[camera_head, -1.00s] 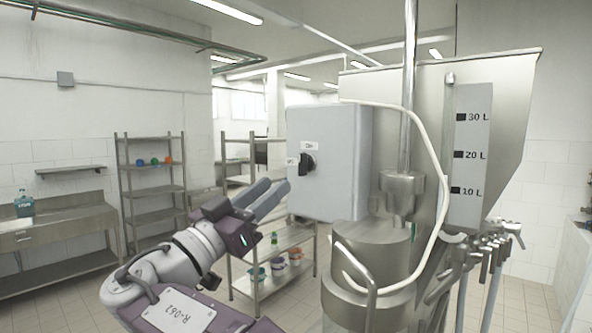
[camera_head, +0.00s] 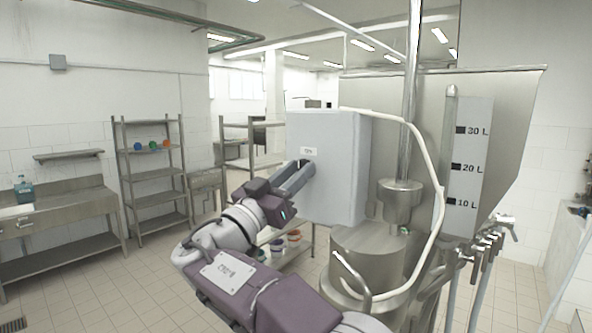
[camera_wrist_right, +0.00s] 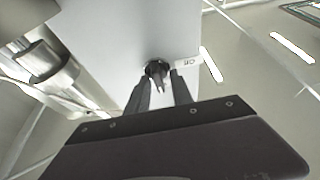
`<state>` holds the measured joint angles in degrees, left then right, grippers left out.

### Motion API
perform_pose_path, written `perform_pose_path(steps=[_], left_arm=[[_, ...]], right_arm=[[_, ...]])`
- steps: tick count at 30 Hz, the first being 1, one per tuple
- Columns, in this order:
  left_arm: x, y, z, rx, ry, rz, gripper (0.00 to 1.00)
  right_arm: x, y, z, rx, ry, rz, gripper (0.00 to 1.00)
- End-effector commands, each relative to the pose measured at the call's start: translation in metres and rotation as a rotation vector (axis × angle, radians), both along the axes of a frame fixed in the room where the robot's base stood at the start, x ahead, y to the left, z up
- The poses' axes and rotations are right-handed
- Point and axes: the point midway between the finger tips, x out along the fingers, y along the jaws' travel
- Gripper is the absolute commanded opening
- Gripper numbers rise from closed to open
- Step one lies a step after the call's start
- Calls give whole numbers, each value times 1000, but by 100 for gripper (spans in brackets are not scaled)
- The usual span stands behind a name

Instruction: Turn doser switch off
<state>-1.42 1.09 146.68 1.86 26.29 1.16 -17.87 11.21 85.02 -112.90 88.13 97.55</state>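The doser's grey switch box (camera_head: 343,190) stands left of the steel hopper in the head view. Its black rotary knob (camera_wrist_right: 157,70) shows in the right wrist view, beside a small white "Off" label (camera_wrist_right: 188,62). My right gripper (camera_head: 303,170) is at the box's face and hides most of the knob in the head view. In the wrist view its two fingers (camera_wrist_right: 160,85) are apart, with the knob between and just beyond their tips. I cannot tell whether they touch it. Another small label (camera_head: 308,151) sits above the fingers. My left gripper is not in view.
The steel doser hopper (camera_head: 500,130) with its litre scale stands right of the box. A white hose (camera_head: 436,190) curves around the doser's column. Shelves (camera_head: 150,175) and a steel table (camera_head: 60,232) stand at the far left, with open floor before them.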

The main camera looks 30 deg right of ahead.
Motion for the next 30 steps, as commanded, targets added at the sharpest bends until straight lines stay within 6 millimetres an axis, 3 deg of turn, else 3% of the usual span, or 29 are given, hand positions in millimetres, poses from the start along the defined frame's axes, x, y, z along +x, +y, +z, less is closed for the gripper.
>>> perform_pose_path(steps=[1,2,3,14,30], left_arm=[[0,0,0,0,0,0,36],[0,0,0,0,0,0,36],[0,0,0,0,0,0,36],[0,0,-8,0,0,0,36],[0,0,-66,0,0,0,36]], right_arm=[[0,0,0,0,0,0,10],[0,0,0,0,0,0,2],[0,0,0,0,0,0,0],[-1,0,-2,-12,27,-1,0],[-2,0,-3,-170,404,1,0]])
